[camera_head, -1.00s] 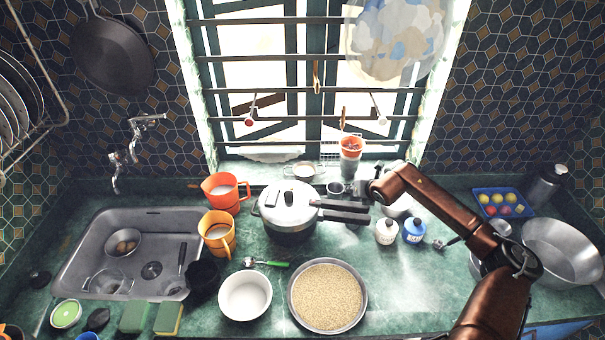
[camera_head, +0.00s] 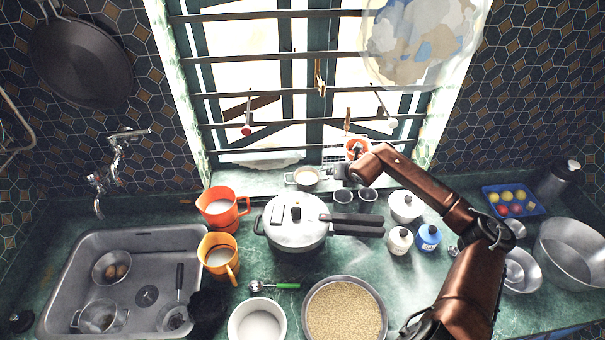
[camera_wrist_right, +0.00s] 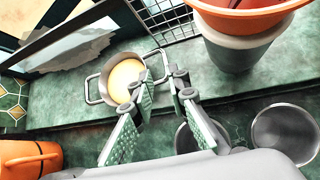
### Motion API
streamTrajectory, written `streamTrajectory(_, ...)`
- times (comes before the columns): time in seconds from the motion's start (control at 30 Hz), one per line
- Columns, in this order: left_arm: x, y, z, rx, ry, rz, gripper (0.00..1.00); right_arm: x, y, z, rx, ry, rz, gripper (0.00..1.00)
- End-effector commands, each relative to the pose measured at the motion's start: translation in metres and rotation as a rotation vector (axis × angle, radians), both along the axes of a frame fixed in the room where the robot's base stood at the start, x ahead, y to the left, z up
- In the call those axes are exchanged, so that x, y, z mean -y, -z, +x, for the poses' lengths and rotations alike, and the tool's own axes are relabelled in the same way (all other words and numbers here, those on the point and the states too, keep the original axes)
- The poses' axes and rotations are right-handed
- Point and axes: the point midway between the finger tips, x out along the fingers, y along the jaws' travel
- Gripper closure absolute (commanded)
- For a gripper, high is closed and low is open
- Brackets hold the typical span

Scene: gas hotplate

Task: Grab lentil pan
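A small metal two-handled pan with yellowish contents (camera_head: 305,177) stands on the window ledge. It also shows in the right wrist view (camera_wrist_right: 124,80), with its near loop handle beside my fingertips. A larger round pan of beige grains (camera_head: 345,312) sits at the counter's front; I cannot tell from its look which one is the lentil pan. My right gripper (camera_head: 338,173) is just right of the small pan. In the right wrist view it (camera_wrist_right: 163,82) is open, its fingertips apart around or just above that handle; contact is unclear. My left gripper is not in view.
An orange bowl on a grey cup (camera_wrist_right: 236,45) is close right of my right gripper. Two metal cups (camera_head: 368,196) stand just below it. The pressure cooker (camera_head: 297,232) and orange jugs (camera_head: 222,208) are in front of the ledge. Window bars rise behind.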

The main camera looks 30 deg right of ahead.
Motion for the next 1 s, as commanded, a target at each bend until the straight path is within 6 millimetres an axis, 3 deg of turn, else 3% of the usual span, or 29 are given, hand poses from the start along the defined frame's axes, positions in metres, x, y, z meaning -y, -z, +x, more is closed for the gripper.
streamTrajectory(0.4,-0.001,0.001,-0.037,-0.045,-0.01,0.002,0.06,0.02,0.036,0.02,-0.003,0.019,0.003,0.85)
streamTrajectory(0.6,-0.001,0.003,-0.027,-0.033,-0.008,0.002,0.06,0.024,0.054,0.038,-0.002,0.017,0.002,0.85)
streamTrajectory(0.87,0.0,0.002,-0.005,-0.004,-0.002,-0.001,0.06,0.023,0.056,0.042,-0.002,0.013,-0.001,0.85)
streamTrajectory(1.0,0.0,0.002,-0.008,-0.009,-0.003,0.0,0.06,0.023,0.056,0.042,-0.002,0.012,0.0,0.93)
